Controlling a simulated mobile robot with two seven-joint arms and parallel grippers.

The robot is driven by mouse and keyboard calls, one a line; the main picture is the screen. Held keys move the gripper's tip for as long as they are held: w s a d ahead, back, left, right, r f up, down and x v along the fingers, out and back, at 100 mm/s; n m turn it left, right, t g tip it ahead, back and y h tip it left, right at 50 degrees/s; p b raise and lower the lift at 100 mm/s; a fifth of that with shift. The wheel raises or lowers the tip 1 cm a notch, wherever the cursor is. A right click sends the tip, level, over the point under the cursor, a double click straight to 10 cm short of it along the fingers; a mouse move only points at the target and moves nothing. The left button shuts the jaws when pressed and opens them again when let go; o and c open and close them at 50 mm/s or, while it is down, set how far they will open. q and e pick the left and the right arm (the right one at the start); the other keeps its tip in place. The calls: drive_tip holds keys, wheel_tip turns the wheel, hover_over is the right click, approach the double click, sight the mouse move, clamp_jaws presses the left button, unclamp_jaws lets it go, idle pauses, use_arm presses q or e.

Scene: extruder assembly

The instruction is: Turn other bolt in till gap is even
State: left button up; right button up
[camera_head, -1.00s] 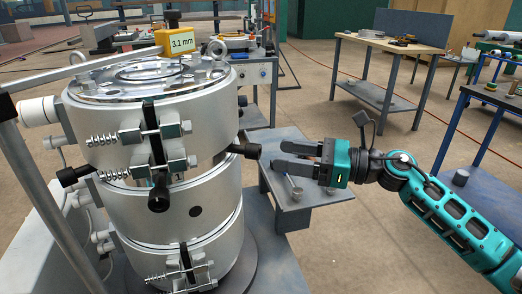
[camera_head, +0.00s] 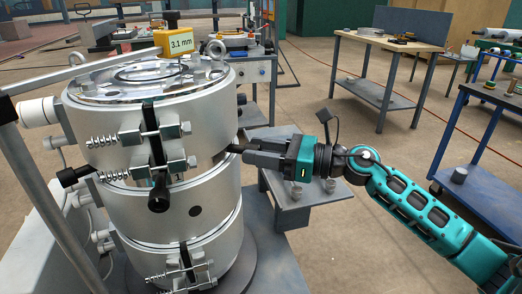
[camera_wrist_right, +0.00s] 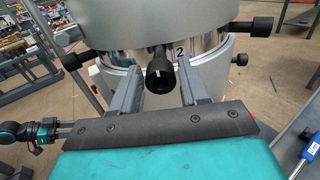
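The extruder (camera_head: 195,110) is a stack of shiny metal cylinders. Black-headed bolts stick out around its joint, one in front (camera_head: 159,195) and one at left (camera_head: 68,178). My right gripper (camera_head: 240,149) reaches the right side, where it covers a third bolt. In the right wrist view this bolt (camera_wrist_right: 160,78), with a white mark, lies between the open fingers, with space visible on both sides. A "2" is marked beside it. A yellow gauge (camera_head: 180,41) on top reads 3.1 mm.
Other bolts (camera_wrist_right: 71,61) stick out on either side of the gripped area. A small grey table (camera_head: 290,218) stands below my right gripper. Workbenches (camera_head: 385,98) stand at the back right. Hinge clamps with springs (camera_head: 155,133) line the extruder's front.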

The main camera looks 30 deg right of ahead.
drive_tip(key=c, duration=0.7)
